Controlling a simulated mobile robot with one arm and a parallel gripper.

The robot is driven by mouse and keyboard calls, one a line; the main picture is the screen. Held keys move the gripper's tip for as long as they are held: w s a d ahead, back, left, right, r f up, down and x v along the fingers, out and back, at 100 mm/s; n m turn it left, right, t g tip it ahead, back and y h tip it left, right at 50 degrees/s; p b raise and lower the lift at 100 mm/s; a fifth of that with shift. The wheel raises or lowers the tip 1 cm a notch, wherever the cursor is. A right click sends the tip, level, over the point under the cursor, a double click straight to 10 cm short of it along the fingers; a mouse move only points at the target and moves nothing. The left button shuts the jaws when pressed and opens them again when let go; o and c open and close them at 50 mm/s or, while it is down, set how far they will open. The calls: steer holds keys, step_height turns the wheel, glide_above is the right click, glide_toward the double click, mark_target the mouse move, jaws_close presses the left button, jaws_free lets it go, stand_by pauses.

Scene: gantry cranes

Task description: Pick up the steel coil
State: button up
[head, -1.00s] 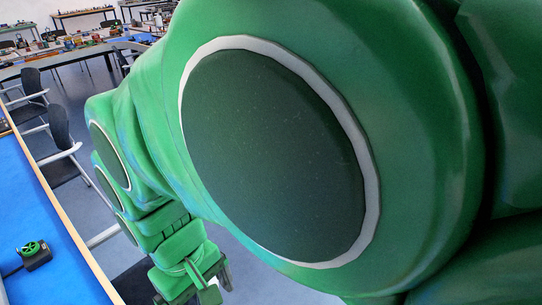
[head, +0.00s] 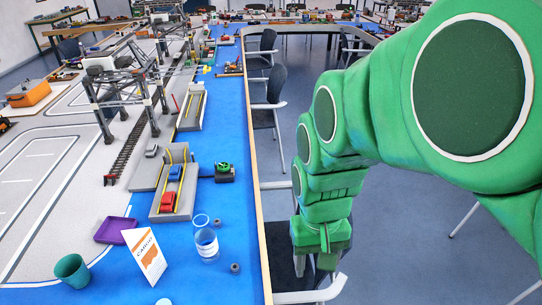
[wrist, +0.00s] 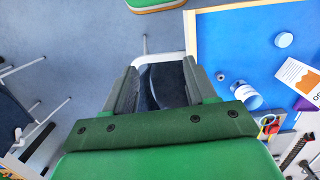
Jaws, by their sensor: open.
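A small dark grey cylinder (head: 235,268), which looks like the steel coil, sits on the blue table top near its right edge. A similar grey piece (head: 217,223) is farther back, beside a clear jar; I cannot tell which is the coil. One small grey piece also shows in the wrist view (wrist: 220,77), near the table edge. My gripper (head: 318,268) hangs beyond the table edge, over the floor and a chair, to the right of these pieces. In the wrist view my gripper (wrist: 161,76) is open, with nothing between its fingers.
The clear jar (head: 207,247), a white card (head: 145,258), a teal cup (head: 72,271) and a purple tray (head: 116,230) stand nearby. A raised wooden edge (head: 261,225) borders the table. A crane model (head: 125,90) and grey trailer beds are farther back. A chair (wrist: 165,88) is below my gripper.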

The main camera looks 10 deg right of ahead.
steer(key=w+a+f, duration=0.9)
steer(key=w, duration=0.2)
steer(key=t, duration=0.1)
glide_toward(235, 267)
steer(key=shift+s+a+f+n, duration=0.15)
steer(key=shift+a+f+n, duration=0.15)
steer(key=shift+f, duration=1.35)
steer(key=shift+d+f, duration=0.15)
steer(key=shift+f, duration=1.15)
steer(key=shift+d+f, duration=0.2)
steer(key=shift+f, duration=1.15)
jaws_close()
